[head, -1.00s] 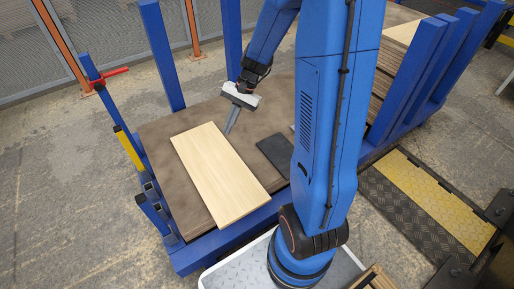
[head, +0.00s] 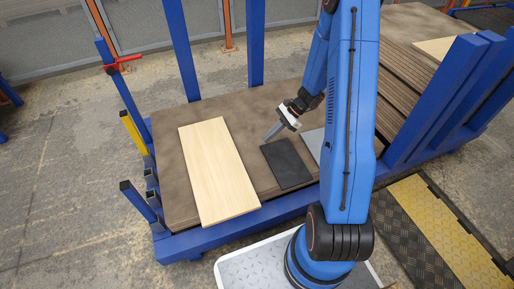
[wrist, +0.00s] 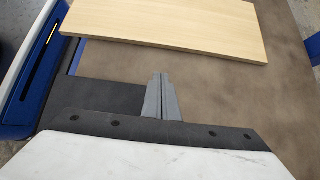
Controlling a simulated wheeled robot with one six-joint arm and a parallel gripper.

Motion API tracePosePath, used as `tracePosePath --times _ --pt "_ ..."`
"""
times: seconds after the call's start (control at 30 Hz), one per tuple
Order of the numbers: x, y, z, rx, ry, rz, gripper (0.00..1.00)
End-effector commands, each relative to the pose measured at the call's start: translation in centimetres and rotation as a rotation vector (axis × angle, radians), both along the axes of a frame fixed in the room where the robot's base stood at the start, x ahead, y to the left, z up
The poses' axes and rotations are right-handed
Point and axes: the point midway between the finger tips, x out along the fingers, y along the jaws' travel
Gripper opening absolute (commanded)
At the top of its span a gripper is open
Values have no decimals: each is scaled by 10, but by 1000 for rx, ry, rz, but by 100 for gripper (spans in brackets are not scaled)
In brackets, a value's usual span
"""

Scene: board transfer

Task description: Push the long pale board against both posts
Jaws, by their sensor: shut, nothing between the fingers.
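The long pale board (head: 218,170) lies flat on the brown deck (head: 168,160), its near end at the deck's front edge. It also shows across the top of the wrist view (wrist: 170,25). Two upright blue posts (head: 181,50) (head: 256,42) stand along the deck's back edge, and a gap of bare deck separates them from the board's far end. My gripper (head: 268,138) is shut and empty, to the right of the board and apart from it, by the far end of a dark plate. The shut fingers also show in the wrist view (wrist: 159,80).
The dark plate (head: 287,165) lies right of the board, with a grey sheet (head: 313,143) beyond it, partly behind my arm. A blue post with a red handle (head: 122,62) and a yellow-marked post (head: 133,132) stand at the left edge. Stacked brown boards (head: 400,85) lie at right.

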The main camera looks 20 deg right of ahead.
Motion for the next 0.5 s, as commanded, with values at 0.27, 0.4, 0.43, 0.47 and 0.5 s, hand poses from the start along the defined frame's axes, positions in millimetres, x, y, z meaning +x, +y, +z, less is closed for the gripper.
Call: tracePosePath --times 0.27,0.4,0.43,0.47,0.5 --pt "-1 26 -25 1 2 4 0" --pt "-1 44 -43 1 3 4 0" --pt "-1 47 -46 0 3 4 0" --pt "-1 51 -50 0 4 5 0" --pt "-1 56 -55 1 3 4 0"
